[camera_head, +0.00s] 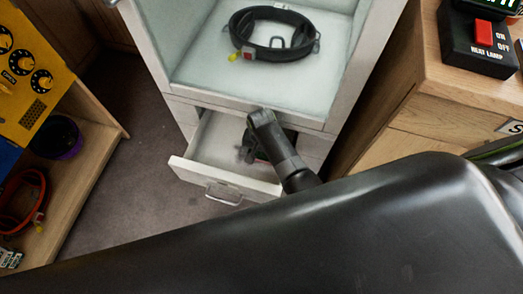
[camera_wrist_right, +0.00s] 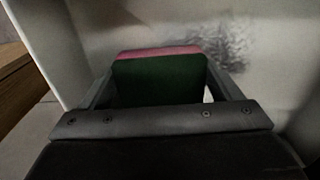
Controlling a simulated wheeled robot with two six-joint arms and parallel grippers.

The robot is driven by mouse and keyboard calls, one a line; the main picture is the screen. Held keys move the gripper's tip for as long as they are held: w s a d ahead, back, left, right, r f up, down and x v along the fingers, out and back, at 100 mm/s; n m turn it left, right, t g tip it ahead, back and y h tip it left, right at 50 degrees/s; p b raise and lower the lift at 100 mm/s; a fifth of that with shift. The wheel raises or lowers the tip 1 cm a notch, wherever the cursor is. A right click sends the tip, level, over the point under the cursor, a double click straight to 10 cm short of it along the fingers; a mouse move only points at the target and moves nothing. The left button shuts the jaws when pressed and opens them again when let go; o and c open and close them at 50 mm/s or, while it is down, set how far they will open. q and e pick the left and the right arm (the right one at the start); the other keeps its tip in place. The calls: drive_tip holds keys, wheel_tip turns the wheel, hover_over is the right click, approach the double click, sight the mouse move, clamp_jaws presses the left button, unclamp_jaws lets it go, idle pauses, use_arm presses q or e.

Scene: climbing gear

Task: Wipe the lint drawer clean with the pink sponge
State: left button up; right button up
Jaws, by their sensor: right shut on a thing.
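The lint drawer (camera_head: 228,187) is white with a metal handle and stands pulled open low in a white cabinet. My right gripper (camera_head: 252,149) reaches down into it. In the right wrist view its fingers are shut on the pink sponge (camera_wrist_right: 158,52), which shows a thin pink layer and a dark green face. In the head view my own arm mostly hides the sponge. A grey, speckled lint patch (camera_wrist_right: 225,48) lies on the pale surface beyond the sponge, to its right. I cannot tell whether the sponge touches that surface. My left gripper is not in view.
A black looped strap (camera_head: 275,50) lies on the cabinet shelf above the drawer. A wooden unit with a heat lamp switch (camera_head: 484,35) stands at right. A wooden shelf with a yellow panel (camera_head: 25,70) stands at left. The floor (camera_head: 125,165) between is clear.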

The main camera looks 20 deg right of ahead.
drive_tip(key=shift+w+a+b, duration=0.2)
drive_tip(key=shift+w+a, duration=0.35)
drive_tip(key=shift+a, duration=0.25)
drive_tip(key=shift+w+a+b, duration=0.15)
drive_tip(key=shift+w+a, duration=0.35)
drive_tip(key=shift+a, duration=0.25)
drive_tip(key=shift+w+a+f+b, duration=0.1)
drive_tip(key=shift+w+a+b, duration=0.3)
drive_tip(key=shift+a, duration=0.25)
drive_tip(key=shift+w+a+f+b, duration=0.1)
drive_tip(key=shift+w+a+b, duration=0.3)
drive_tip(key=shift+a, duration=0.2)
drive_tip(key=shift+w+a+r, duration=0.1)
drive_tip(key=shift+w+a, duration=0.1)
drive_tip(key=shift+a, duration=0.3)
